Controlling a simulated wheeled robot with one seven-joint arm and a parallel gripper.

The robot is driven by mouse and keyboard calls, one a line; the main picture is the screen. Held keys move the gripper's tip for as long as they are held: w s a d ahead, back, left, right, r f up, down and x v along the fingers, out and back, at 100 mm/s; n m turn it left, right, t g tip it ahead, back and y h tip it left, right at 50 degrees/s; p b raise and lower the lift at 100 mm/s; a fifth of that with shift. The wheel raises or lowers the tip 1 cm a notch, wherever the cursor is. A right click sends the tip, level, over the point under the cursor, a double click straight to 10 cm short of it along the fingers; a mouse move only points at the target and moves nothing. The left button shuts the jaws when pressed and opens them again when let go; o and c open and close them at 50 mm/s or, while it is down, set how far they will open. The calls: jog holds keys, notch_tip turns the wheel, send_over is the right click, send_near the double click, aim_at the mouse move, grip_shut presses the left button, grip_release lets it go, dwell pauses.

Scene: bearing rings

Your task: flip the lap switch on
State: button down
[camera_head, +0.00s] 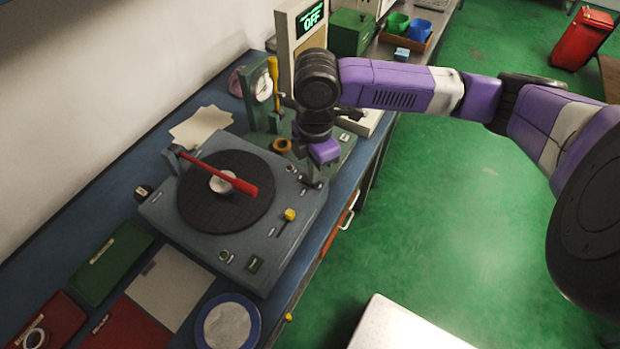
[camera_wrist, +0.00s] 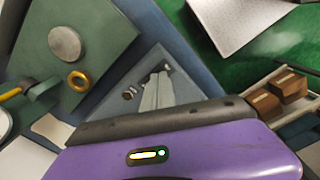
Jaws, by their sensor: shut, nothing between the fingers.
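The blue-grey lap machine (camera_head: 175,215) stands on the bench with a dark round plate (camera_head: 225,205) and a red arm (camera_head: 220,172) across it. Small controls sit along its right and front edges, including a yellow-topped lever (camera_head: 289,214) and a dark control (camera_head: 254,264). I cannot tell which is the lap switch or read its position. My gripper (camera_head: 314,183) is over the machine's far right corner, pointing down. In the wrist view its shut, empty fingers (camera_wrist: 157,90) are above that corner (camera_wrist: 150,60), beside small dark fittings (camera_wrist: 129,94). Contact cannot be told.
A display (camera_head: 312,19) behind the machine reads OFF. A green fixture (camera_head: 262,95) with a gauge and a brass ring (camera_head: 282,145) stand close beyond my gripper. Coloured mats and a blue-rimmed dish (camera_head: 228,322) lie at the front. An open drawer (camera_wrist: 262,90) holds wooden blocks.

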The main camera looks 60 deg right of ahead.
jog(key=shift+f+b, duration=0.45)
jog(key=shift+f, duration=0.2)
jog(key=shift+r, duration=0.1)
dwell(0.3)
jog(key=shift+r+p, duration=2.95)
jog(key=shift+r, duration=0.55)
jog(key=shift+f, duration=0.1)
